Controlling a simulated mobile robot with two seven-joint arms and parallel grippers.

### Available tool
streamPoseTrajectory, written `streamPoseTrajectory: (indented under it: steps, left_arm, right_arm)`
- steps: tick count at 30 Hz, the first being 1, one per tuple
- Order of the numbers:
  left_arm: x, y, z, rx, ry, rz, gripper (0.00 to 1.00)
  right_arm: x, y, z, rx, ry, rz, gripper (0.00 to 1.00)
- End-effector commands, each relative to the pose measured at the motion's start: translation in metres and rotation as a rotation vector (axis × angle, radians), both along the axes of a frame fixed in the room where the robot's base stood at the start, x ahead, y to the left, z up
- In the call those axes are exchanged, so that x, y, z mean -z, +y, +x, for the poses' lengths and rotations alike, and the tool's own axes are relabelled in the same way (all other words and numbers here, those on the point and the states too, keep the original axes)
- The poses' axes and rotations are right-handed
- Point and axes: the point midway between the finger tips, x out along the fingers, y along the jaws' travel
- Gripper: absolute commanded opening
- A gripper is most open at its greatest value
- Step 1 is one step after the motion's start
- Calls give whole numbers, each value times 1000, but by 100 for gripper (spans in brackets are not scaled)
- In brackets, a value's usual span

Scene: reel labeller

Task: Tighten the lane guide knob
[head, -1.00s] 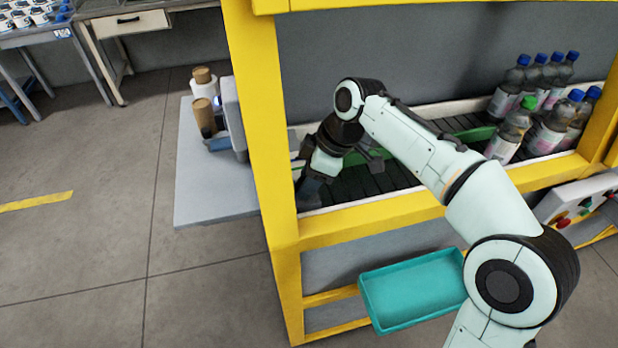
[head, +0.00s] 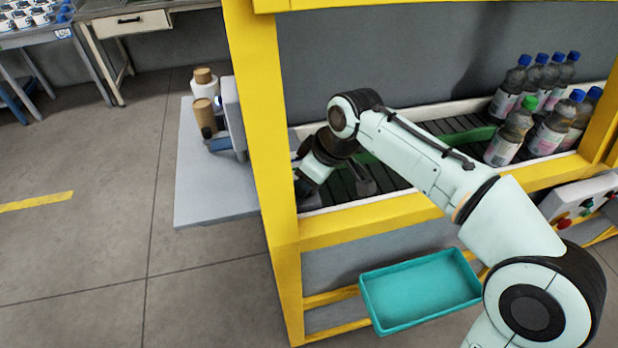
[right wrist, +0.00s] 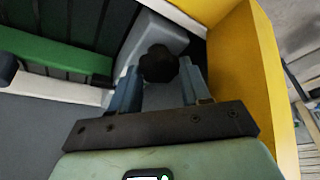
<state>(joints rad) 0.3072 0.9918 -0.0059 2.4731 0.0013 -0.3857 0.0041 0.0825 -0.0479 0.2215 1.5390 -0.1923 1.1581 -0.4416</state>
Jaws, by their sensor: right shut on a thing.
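The lane guide knob (right wrist: 159,63) is black and lobed. In the right wrist view it sits at a grey bracket (right wrist: 150,32) near the yellow frame post. My right gripper (right wrist: 160,76) has its two blue-grey fingers on either side of the knob and is shut on it. In the head view the right gripper (head: 304,188) reaches in low behind the yellow post, at the left end of the conveyor (head: 468,124). The knob is hidden there by my arm and hand. The green lane guide (head: 478,135) runs along the conveyor. My left gripper is not in view.
Several bottles (head: 504,146) stand at the conveyor's right end. The yellow frame (head: 258,120) borders the working space. A teal tray (head: 420,290) lies below, and a grey side shelf (head: 205,180) holds a labelling unit (head: 233,115) at left.

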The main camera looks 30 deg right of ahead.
Motion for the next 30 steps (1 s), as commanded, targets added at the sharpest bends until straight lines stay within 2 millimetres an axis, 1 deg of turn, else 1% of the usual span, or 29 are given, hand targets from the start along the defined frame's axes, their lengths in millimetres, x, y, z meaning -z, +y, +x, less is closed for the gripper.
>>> streamPoseTrajectory:
  steps: [7, 8, 9, 10, 23, 26, 30]
  left_arm:
    - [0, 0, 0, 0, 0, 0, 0]
    - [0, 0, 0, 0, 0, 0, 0]
    - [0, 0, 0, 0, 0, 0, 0]
    - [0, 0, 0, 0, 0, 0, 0]
    - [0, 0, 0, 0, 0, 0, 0]
    - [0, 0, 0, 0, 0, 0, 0]
    - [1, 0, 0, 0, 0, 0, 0]
  right_arm:
    - [-1, 0, 0, 0, -3, -1, 17]
    - [-1, 0, 0, 0, -3, -1, 57]
    - [-1, 0, 0, -1, -2, 0, 70]
    - [-1, 0, 0, -1, -2, 0, 73]
    - [0, 0, 0, -7, 0, 0, 73]
    - [0, 0, 0, -33, 2, 1, 73]
    - [1, -1, 1, -128, 2, 3, 73]
